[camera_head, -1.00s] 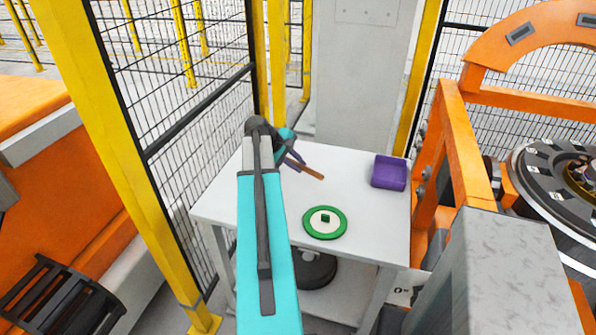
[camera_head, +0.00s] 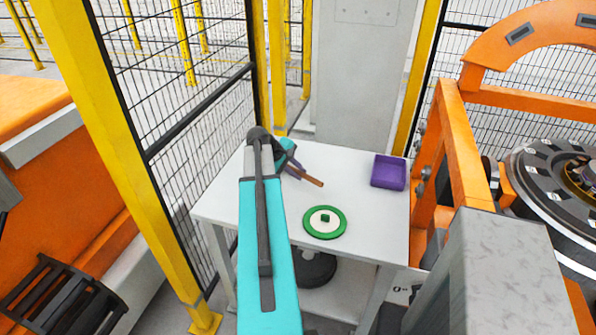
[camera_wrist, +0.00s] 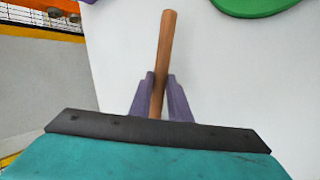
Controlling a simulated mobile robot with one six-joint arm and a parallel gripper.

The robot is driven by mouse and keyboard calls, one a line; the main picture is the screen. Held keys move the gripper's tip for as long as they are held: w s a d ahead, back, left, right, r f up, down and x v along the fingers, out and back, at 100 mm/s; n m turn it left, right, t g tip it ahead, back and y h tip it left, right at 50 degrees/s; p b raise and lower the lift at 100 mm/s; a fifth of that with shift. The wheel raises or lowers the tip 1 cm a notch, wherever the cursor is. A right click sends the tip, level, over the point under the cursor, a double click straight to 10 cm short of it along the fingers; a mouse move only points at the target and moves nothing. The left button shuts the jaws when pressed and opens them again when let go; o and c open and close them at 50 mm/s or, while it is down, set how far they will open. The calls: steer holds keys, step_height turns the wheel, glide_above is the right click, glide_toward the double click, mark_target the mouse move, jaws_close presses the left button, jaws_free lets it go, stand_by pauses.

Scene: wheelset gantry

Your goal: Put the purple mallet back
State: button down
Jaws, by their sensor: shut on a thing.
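My gripper (camera_head: 293,168) is over the left part of the white table. In the wrist view its two purple-grey fingers (camera_wrist: 161,78) are shut on the brown wooden handle of the mallet (camera_wrist: 166,40). The handle (camera_head: 311,181) sticks out past the fingers and points right in the head view. The mallet's head is not visible; my gripper and wrist may hide it. I cannot tell whether the handle touches the table. A purple open tray (camera_head: 388,173) sits at the table's back right, and nothing is visible inside it.
A green-rimmed disc (camera_head: 324,222) with a pale centre and a small green block lies near the table's front. The white tabletop (camera_head: 345,165) is clear between the handle and tray. Yellow-framed mesh fence (camera_head: 180,95) stands left; an orange frame (camera_head: 462,150) stands right.

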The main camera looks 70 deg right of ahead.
steer(key=shift+f, duration=0.3)
steer(key=c, duration=1.7)
jaws_free()
steer(key=shift+o, duration=0.2)
steer(key=shift+r, duration=0.3)
steer(key=b+v, duration=0.2)
steer(key=v, duration=1)
steer(key=shift+r, duration=0.1)
